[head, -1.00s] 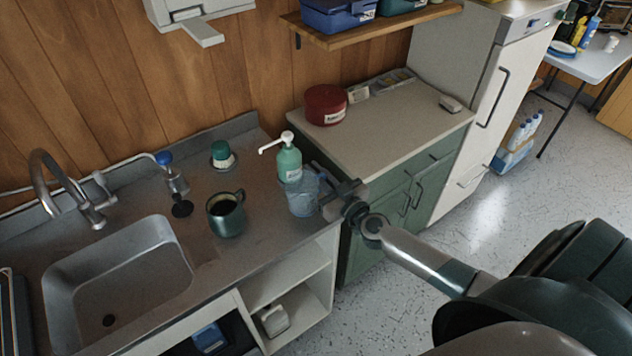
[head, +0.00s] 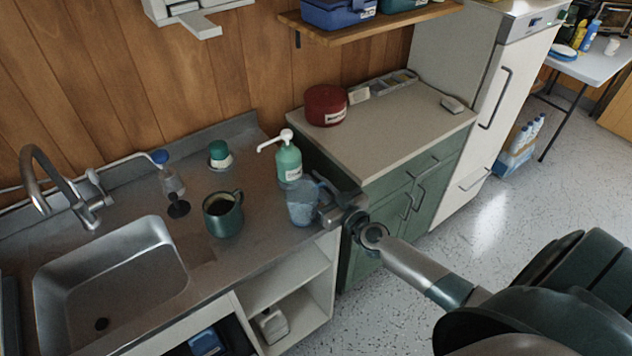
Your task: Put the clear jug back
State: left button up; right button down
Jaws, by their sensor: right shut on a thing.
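The clear jug (head: 299,205) is bluish and see-through. It is upright at the right end of the steel sink counter (head: 255,238), just in front of the green pump bottle (head: 288,164). My right gripper (head: 328,212) comes in from the right and is shut on the jug's right side. The fingers partly hide that side, and I cannot tell whether the jug's base touches the counter. My left gripper is not in view.
A dark green mug (head: 223,214) stands left of the jug. A sink basin (head: 110,278) and tap (head: 60,180) are further left. A green-topped jar (head: 220,155) stands behind. The green cabinet's worktop (head: 385,125) holds a red tin (head: 325,105).

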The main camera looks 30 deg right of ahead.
jog(key=shift+f, duration=0.15)
jog(key=c, duration=1.9)
grip_release()
jog(key=shift+o, duration=0.2)
jog(key=shift+s+d, duration=0.1)
jog(key=shift+s, duration=0.7)
jog(key=s+b, duration=0.1)
jog(key=s, duration=0.9)
jog(key=shift+s+d+r, duration=0.2)
jog(key=shift+d, duration=0.2)
jog(key=shift+a, duration=0.1)
